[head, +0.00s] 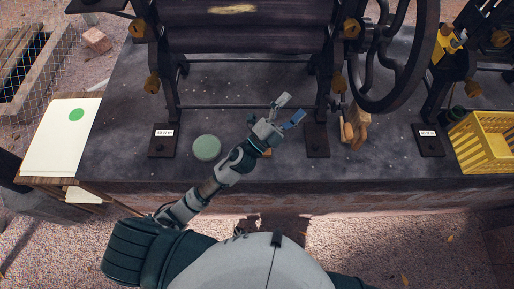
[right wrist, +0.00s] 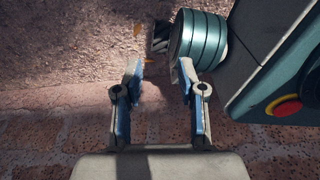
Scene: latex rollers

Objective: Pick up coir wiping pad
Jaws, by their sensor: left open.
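My left gripper (head: 287,110) is open above the dark stone slab, its fingers spread towards the upper right and nothing seen between them. A small orange-brown edge (head: 267,152) shows just below its wrist; it may be the coir wiping pad, but the arm hides most of it and I cannot tell for sure. In the right wrist view my right gripper (right wrist: 160,100) is open and empty, above paved ground; it is not seen in the head view.
A round pale-green disc (head: 207,147) lies left of my left gripper. Wooden tools (head: 354,126) lie to its right. The roller machine (head: 245,40) with its iron legs stands behind. A yellow crate (head: 484,143) is at the right edge.

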